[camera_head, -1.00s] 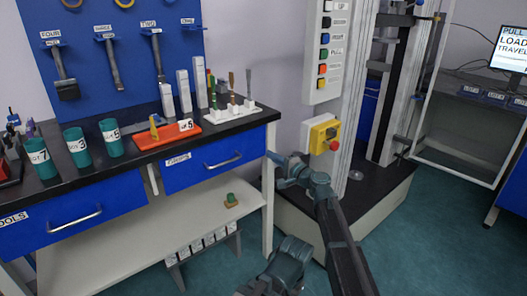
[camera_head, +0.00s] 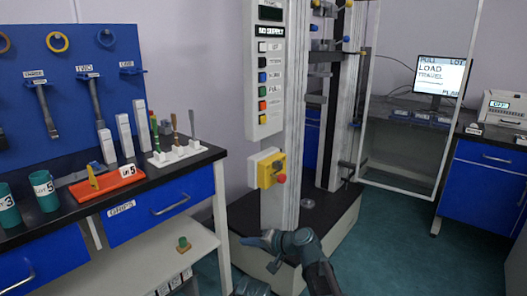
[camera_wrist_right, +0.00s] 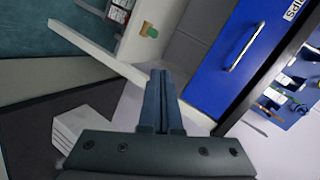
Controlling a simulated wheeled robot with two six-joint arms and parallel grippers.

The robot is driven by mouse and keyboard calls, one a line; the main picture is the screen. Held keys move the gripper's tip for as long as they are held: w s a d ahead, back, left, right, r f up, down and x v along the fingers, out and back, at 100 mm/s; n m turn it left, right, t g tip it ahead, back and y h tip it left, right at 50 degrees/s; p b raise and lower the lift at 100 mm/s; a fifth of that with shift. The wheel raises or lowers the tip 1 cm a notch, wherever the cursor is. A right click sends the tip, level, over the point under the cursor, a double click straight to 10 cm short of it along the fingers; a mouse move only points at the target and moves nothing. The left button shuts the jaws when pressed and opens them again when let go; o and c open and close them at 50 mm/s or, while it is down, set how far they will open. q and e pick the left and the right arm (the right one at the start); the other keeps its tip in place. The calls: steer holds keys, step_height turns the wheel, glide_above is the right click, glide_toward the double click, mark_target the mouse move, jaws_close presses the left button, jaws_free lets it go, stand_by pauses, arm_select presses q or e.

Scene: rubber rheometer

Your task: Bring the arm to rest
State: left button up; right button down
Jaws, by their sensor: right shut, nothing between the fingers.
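My right gripper (camera_head: 246,241) is in front of the base of the tall test machine (camera_head: 296,120), to the right of the workbench and below the yellow switch box. In the right wrist view its two fingers (camera_wrist_right: 158,76) lie together with nothing between them. The fingers point toward the bench's white leg and blue drawer (camera_wrist_right: 232,55). My left gripper is not in view.
The workbench (camera_head: 211,154) on the left carries green cups (camera_head: 45,190), a red tray (camera_head: 108,190) and a white rack (camera_head: 175,154). A small green object (camera_head: 183,244) sits on its lower shelf. The yellow switch box (camera_head: 265,168) has a red button. Floor at right is clear.

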steer(key=s+d+f+n+g+h, duration=0.1)
steer(key=s+d+f+g+h, duration=0.1)
steer(key=s+d+f+h, duration=0.4)
steer(key=s+d+f+n+g+h, duration=0.1)
steer(key=s+d+f+g+h, duration=0.15)
steer(key=s+d, duration=0.65)
steer(key=s+d+f+n+g+h, duration=0.1)
steer(key=s+d+f+g+h, duration=0.2)
steer(key=s+d, duration=0.5)
steer(key=s+a+f+n+h, duration=0.1)
steer(key=s+a+n, duration=0.3)
steer(key=a, duration=0.6)
step_height(320, 180, up, 35)
steer(key=p, duration=3.5)
steer(key=shift+r+m+t+p, duration=0.2)
steer(key=shift+m+t+p, duration=0.1)
steer(key=shift+t, duration=0.05)
